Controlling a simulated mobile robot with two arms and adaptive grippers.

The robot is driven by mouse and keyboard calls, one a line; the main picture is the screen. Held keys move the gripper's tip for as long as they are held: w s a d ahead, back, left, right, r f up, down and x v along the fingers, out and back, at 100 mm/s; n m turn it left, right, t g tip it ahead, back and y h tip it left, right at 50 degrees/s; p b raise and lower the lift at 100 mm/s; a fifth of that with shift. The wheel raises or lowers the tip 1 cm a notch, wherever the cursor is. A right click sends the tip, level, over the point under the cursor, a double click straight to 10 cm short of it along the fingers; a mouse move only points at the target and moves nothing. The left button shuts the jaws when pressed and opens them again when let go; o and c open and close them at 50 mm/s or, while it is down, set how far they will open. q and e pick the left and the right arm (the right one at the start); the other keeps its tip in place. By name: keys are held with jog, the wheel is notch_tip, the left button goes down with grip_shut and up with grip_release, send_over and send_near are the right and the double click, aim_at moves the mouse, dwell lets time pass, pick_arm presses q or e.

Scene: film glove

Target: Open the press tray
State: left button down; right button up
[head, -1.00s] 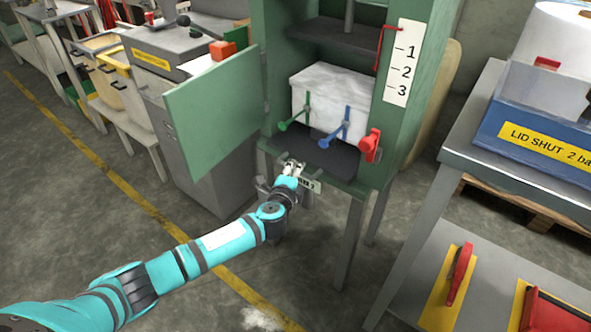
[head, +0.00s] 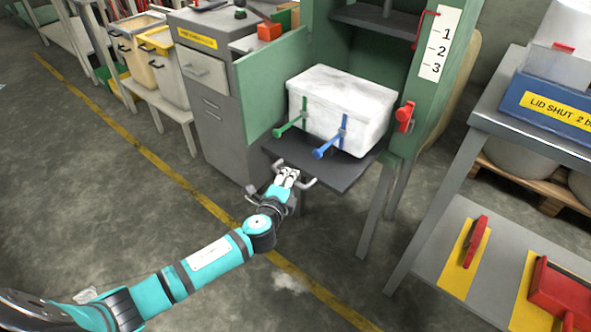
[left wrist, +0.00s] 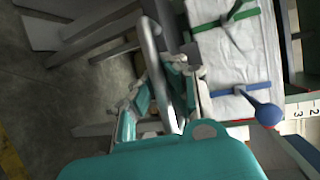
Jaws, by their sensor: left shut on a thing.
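The press tray (head: 345,177) is a dark flat plate sticking out of the front of the green press (head: 420,120). A white wrapped block with a green and a blue strap (head: 345,100) sits on it. My left gripper (head: 288,174) is shut on the grey bar handle (head: 311,182) at the tray's front edge. The left wrist view shows the handle bar (left wrist: 158,65) running between the fingers, beside the strapped block. My right gripper is not in view.
An open green door (head: 270,90) stands left of the tray, near a grey cabinet (head: 215,110). A red lever (head: 404,116) is on the right post. A metal bench (head: 445,235) with red-handled items stands at right. Floor in front is clear.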

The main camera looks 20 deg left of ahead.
pick_arm(q)
jog(key=shift+s+a+f, duration=0.1)
jog(key=shift+s+a, duration=0.15)
jog(key=shift+s, duration=0.45)
jog(key=shift+s+a, duration=0.2)
jog(key=shift+s, duration=0.5)
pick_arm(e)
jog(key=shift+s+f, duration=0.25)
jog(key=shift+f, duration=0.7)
pick_arm(q)
jog(key=c, duration=1.3)
grip_release()
jog(key=shift+c, duration=0.2)
jog(key=s+r, duration=0.2)
jog(key=s, duration=0.9)
jog(key=shift+s+d+r, duration=0.15)
jog(key=shift+s+d, duration=0.15)
jog(key=shift+s, duration=0.1)
